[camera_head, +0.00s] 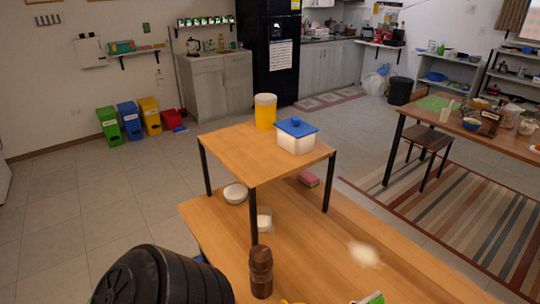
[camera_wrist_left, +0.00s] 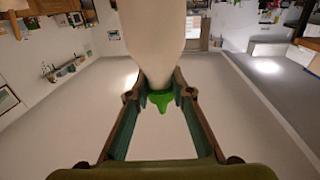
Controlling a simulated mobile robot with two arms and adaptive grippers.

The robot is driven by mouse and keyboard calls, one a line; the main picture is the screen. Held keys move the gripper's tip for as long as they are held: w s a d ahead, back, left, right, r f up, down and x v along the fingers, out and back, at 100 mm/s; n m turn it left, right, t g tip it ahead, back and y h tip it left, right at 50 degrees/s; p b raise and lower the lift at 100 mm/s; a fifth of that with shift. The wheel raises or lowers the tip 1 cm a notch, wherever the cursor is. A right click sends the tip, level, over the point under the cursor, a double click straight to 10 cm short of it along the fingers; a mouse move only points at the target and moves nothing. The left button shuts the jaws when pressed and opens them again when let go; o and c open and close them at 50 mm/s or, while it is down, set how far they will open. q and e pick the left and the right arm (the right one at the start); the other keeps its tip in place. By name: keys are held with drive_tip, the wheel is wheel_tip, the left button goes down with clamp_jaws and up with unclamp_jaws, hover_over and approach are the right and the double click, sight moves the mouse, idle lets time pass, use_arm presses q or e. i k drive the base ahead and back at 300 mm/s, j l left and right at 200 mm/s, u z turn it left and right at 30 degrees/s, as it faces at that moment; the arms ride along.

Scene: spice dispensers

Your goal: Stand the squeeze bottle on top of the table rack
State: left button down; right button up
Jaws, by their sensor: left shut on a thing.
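The squeeze bottle (camera_wrist_left: 153,35) is a pale off-white body with a green tip (camera_wrist_left: 160,99). In the left wrist view my left gripper (camera_wrist_left: 160,88) is shut on it near the tip end, and the far end runs out of the frame. I do not make out the bottle or either gripper in the head view. The table rack (camera_head: 240,157) is a wooden top on black legs, standing on the wooden table (camera_head: 215,222). My right gripper is in neither view.
On the rack top, a yellow container with a pale lid (camera_head: 265,112) stands at the back and a white box with a blue lid (camera_head: 297,136) at the right. The front left is clear. A brown grinder (camera_head: 261,272) stands before the rack; bowls (camera_head: 235,193) sit beneath.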

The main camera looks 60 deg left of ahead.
sight(234, 150)
drive_tip(key=k+j+u, duration=0.1)
drive_tip(key=k+u, duration=0.15)
drive_tip(key=u, duration=0.15)
drive_tip(key=k+j+u, duration=0.1)
drive_tip(key=u, duration=0.25)
drive_tip(key=k+j, duration=0.05)
drive_tip(key=k, duration=0.05)
